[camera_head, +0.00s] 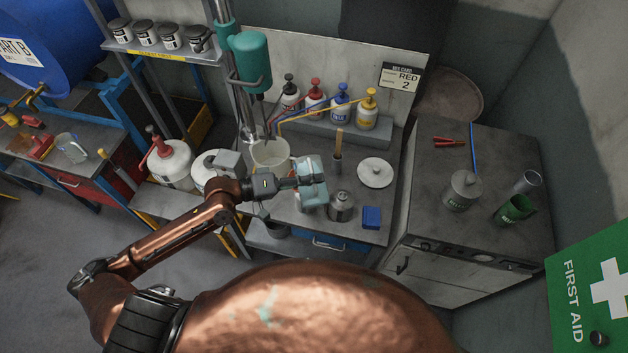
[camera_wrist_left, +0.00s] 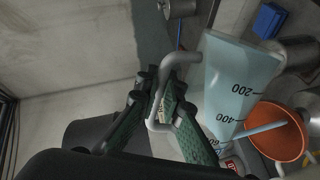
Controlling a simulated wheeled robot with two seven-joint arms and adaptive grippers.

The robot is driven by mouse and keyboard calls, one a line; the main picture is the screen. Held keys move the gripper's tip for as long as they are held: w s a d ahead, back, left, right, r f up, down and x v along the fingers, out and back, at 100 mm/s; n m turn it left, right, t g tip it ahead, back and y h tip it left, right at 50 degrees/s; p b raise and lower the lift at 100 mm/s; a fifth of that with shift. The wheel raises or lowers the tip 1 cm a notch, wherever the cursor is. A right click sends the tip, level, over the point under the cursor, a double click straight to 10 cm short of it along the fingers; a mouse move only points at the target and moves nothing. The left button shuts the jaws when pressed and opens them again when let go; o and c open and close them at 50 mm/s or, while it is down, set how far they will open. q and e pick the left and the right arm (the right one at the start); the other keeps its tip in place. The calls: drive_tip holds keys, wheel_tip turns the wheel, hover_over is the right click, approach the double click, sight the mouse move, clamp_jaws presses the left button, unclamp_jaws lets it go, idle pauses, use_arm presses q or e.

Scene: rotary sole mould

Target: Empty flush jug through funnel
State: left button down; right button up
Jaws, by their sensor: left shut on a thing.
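A pale blue translucent jug (camera_head: 313,186) with 200 and 400 marks is held tilted over the front of the bench, and it fills the upper right of the left wrist view (camera_wrist_left: 236,85). My left gripper (camera_head: 289,184) is shut on its grey handle; the green fingers (camera_wrist_left: 166,98) close around it. An orange-red round open vessel, perhaps the funnel (camera_wrist_left: 277,112), lies beyond the jug's mouth in the wrist view. A pale blue streak (camera_wrist_left: 260,131) runs from the jug's mouth across it, apparently liquid. In the head view the jug and gripper hide what is below.
A white bucket (camera_head: 271,153) stands behind the gripper under the teal mixer (camera_head: 251,60). A metal flask (camera_head: 341,206), a blue block (camera_head: 371,217) and a white lid (camera_head: 375,172) are to the right. Several pump bottles (camera_head: 341,103) line the back.

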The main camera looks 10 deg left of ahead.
sight(308, 158)
use_arm(q)
drive_tip(key=shift+w+a+f+n, duration=0.1)
drive_tip(key=shift+w+a+n, duration=0.15)
drive_tip(key=shift+w+n, duration=0.35)
drive_tip(key=shift+w+a+f+n+g+h+b, duration=0.15)
drive_tip(key=shift+w+a+f+n+g+b, duration=0.2)
drive_tip(key=shift+w+n, duration=0.3)
drive_tip(key=shift+w+a+f+n+g+h+b, duration=0.15)
drive_tip(key=shift+w+a+f+n+b, duration=0.15)
drive_tip(key=shift+w+n+b, duration=0.35)
idle(0.4)
drive_tip(key=shift+w+a+r+n+g+p, duration=0.2)
drive_tip(key=shift+w+r+p, duration=0.1)
drive_tip(key=shift+w, duration=0.1)
drive_tip(key=shift+w+a+r+n+g+p, duration=0.15)
drive_tip(key=shift+w+n+p, duration=0.1)
drive_tip(key=shift+w, duration=0.15)
drive_tip(key=shift+w+a+r+n+p, duration=0.25)
drive_tip(key=shift+w+a+n+p, duration=0.15)
drive_tip(key=shift+w+n, duration=0.25)
idle(1.3)
